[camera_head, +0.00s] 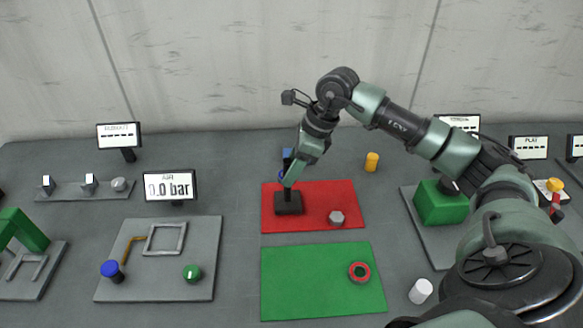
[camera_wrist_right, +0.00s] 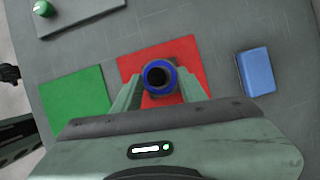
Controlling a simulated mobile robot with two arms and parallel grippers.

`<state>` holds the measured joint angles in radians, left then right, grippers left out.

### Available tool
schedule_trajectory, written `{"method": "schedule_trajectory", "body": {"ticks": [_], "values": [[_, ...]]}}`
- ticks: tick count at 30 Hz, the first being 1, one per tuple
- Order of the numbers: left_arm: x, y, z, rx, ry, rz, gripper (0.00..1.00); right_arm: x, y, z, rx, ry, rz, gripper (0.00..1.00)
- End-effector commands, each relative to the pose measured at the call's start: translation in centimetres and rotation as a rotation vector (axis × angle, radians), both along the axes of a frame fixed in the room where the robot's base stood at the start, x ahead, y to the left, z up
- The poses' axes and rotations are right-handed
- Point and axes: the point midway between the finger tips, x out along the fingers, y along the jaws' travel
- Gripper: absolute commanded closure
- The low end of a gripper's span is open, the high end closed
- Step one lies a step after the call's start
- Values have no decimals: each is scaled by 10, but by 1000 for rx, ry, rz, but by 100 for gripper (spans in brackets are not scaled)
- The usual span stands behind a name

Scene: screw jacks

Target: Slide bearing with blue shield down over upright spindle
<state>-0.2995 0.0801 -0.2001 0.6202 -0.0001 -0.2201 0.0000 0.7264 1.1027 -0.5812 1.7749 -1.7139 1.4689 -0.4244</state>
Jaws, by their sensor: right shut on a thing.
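The bearing with the blue shield (camera_wrist_right: 173,71) is between the fingertips of my right gripper (camera_wrist_right: 160,88) in the wrist view, with a dark middle. My right gripper is shut on it and also shows in the head view (camera_head: 289,182), pointing down over the black base (camera_head: 289,204) on the red mat (camera_head: 315,196). In the head view only a sliver of blue shows at the fingers. The fingers hide most of the spindle above the base. I cannot tell whether the bearing is around the spindle or just above it. My left gripper is not in view.
A grey hexagonal part (camera_head: 336,217) lies on the red mat. A red-ringed part (camera_head: 359,272) lies on the green mat (camera_head: 310,285). A blue block (camera_wrist_right: 257,72) stands behind the red mat. A yellow cylinder (camera_head: 371,162) and a white cylinder (camera_head: 421,291) stand to the right.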

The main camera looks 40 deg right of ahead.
Motion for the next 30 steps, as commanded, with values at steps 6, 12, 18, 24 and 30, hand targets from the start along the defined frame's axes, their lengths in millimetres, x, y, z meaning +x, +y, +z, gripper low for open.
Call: {"method": "schedule_trajectory", "body": {"ticks": [6, 12, 18, 24, 30], "values": [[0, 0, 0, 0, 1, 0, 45, 0, 0, 0, 0, 0, 0, 33], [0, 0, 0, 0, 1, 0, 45, 0, 0, 0, 0, 0, 0, 33], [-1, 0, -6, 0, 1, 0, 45, -4, -7, 17, -1, -4, -1, 33], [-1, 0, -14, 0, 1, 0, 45, -13, -17, 50, -1, -4, -2, 33], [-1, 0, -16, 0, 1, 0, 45, -18, -23, 69, 0, -1, -1, 33]]}}
